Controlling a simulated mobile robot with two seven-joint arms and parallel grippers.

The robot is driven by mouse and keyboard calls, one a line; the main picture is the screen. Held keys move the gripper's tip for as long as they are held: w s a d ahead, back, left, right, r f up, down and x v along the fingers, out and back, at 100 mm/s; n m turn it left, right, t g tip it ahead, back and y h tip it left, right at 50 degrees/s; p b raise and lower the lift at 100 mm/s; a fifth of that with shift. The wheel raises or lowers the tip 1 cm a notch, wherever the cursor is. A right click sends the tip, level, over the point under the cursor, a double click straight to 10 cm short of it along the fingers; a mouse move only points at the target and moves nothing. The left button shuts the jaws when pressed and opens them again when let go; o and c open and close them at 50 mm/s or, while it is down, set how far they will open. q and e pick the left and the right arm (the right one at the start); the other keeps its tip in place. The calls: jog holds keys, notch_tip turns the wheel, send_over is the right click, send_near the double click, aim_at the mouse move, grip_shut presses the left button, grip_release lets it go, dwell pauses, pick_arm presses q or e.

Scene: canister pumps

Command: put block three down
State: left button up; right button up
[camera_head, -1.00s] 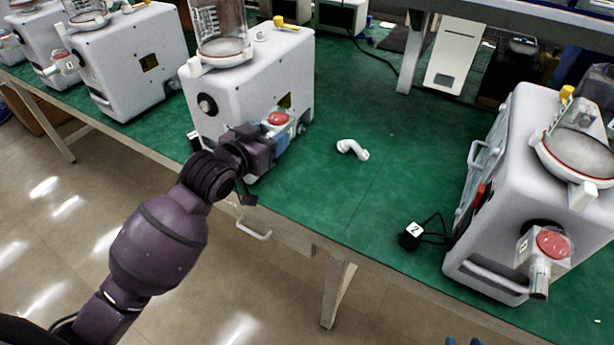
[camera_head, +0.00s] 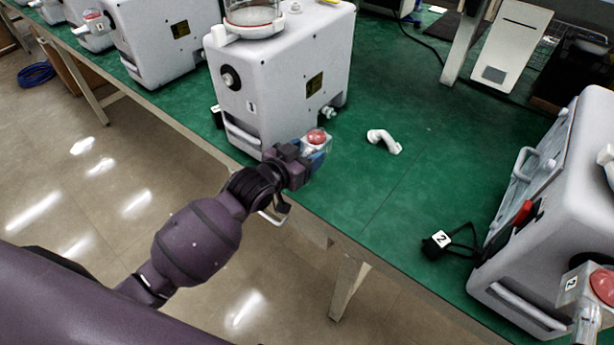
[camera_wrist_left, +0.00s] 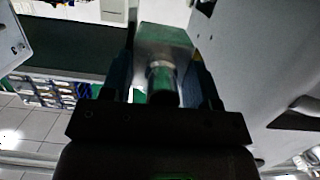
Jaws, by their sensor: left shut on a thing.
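Block three (camera_head: 316,138) is a small pale, partly clear block with a red round top. My left gripper (camera_head: 309,158) is shut on it and holds it by the front edge of the green table, right of the middle machine's front corner. I cannot tell whether it touches the table. In the left wrist view a greyish block (camera_wrist_left: 165,38) with a metal stub sits between the two fingers (camera_wrist_left: 163,85); most of its far side is hidden. My right gripper is not in view.
The middle canister machine (camera_head: 285,80) stands left of the block. A white elbow pipe (camera_head: 384,141) lies behind it to the right. A black plug tagged 2 (camera_head: 438,240) and another machine (camera_head: 545,220) are at the right. The green tabletop (camera_head: 370,195) between is clear.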

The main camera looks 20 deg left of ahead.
pick_arm(q)
jog(key=shift+f+b, duration=0.75)
jog(key=shift+f, duration=3.1)
jog(key=shift+f, duration=0.15)
jog(key=o, duration=1.2)
jog(key=p+v, duration=0.2)
jog(key=v, duration=1)
jog(key=s+a+f+n+g+y, duration=0.1)
jog(key=s+a+f+y, duration=0.1)
jog(key=s, duration=0.3)
jog(key=s+a+f+n+g+y, duration=0.1)
jog(key=s+a+f, duration=0.1)
jog(key=s+f, duration=0.3)
jog(key=s+a+f+n+g+y, duration=0.1)
jog(key=s+a+f+y, duration=0.1)
jog(key=s, duration=0.3)
jog(key=shift+s+f+g+y, duration=0.3)
jog(key=shift+s+f, duration=0.1)
jog(key=shift+f, duration=0.35)
